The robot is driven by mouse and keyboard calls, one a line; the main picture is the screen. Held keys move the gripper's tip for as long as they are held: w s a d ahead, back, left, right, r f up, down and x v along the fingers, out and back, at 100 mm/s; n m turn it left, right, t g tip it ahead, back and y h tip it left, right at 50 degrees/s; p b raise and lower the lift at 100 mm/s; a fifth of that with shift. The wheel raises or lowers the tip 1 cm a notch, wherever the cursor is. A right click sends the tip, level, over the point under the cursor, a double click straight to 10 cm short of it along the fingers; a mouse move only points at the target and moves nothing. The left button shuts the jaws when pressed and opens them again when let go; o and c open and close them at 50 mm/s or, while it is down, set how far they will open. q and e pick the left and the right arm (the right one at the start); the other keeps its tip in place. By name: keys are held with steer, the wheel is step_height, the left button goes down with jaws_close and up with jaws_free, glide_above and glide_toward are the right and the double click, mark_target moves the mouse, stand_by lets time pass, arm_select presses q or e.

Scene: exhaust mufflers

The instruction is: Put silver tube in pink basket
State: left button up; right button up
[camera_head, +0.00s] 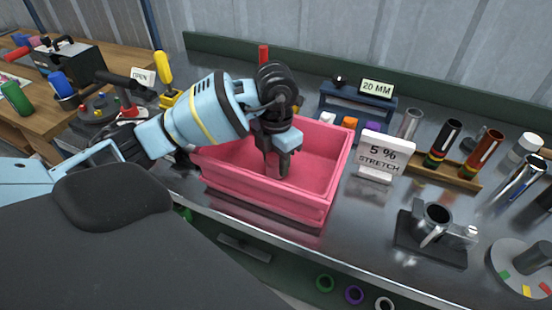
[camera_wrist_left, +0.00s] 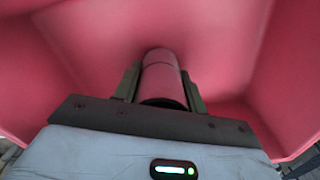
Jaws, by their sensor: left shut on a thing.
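The pink basket (camera_head: 262,208) stands open on the metal bench, near its front edge; its inner walls fill the left wrist view (camera_wrist_left: 285,75). My left gripper (camera_head: 279,165) reaches down inside the basket from above. In the left wrist view, its two fingers are shut on the silver tube (camera_wrist_left: 162,80), which mirrors the pink of the walls. The tube is held between the fingers, inside the basket's walls. In the head view the fingers mostly hide the tube. I cannot tell whether its lower end touches the basket floor. My right gripper is not in view.
A "5 % STRETCH" sign (camera_head: 385,153) stands just right of the basket. Behind is a blue rack (camera_head: 357,107) with a "20 MM" sign. Further right are a wooden rack (camera_head: 450,176) with tubes and a black fixture (camera_head: 431,246). A red upright object (camera_head: 263,54) stands behind.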

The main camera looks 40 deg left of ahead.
arm_select(q)
steer(key=shift+f, duration=0.15)
steer(key=o, duration=1.1)
steer(key=shift+o, duration=0.2)
step_height(320, 180, up, 12)
steer(key=shift+f+p, duration=0.25)
steer(key=shift+p, duration=0.6)
steer(key=shift+r, duration=0.4)
